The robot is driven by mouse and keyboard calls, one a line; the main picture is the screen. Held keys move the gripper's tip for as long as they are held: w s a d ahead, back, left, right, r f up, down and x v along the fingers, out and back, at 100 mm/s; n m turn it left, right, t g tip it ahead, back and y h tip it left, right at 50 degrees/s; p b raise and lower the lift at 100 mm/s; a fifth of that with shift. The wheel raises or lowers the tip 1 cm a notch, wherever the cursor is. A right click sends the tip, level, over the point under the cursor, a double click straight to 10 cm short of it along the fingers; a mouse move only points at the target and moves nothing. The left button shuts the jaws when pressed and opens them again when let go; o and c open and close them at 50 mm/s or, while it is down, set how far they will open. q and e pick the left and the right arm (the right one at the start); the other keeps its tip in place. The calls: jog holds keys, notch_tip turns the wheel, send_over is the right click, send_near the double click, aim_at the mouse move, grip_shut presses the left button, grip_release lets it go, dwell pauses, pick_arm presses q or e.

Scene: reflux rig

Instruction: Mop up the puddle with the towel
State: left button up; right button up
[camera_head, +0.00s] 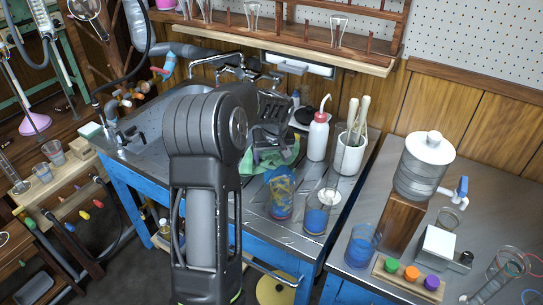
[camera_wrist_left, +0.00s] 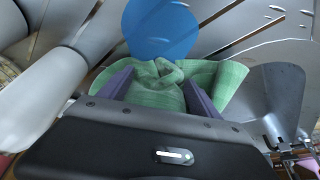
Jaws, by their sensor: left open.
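The green towel (camera_wrist_left: 160,88) is bunched up between the two purple fingers of my left gripper (camera_wrist_left: 157,95) in the left wrist view. The fingers are open, one on each side of the towel. In the head view the towel (camera_head: 285,155) lies on the metal bench top beneath my left gripper (camera_head: 266,152), partly hidden by it. A round flat blue patch, the puddle (camera_wrist_left: 160,24), lies just beyond the towel in the left wrist view. I cannot make out the puddle in the head view, where my arm covers part of the bench. My right gripper is not in view.
A sink tap (camera_head: 228,66) is behind. The right-hand bench holds a dispenser (camera_head: 424,165).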

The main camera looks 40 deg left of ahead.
pick_arm(q)
jog(key=shift+f, duration=0.4)
jog(key=shift+c, duration=0.6)
grip_shut()
dwell(0.4)
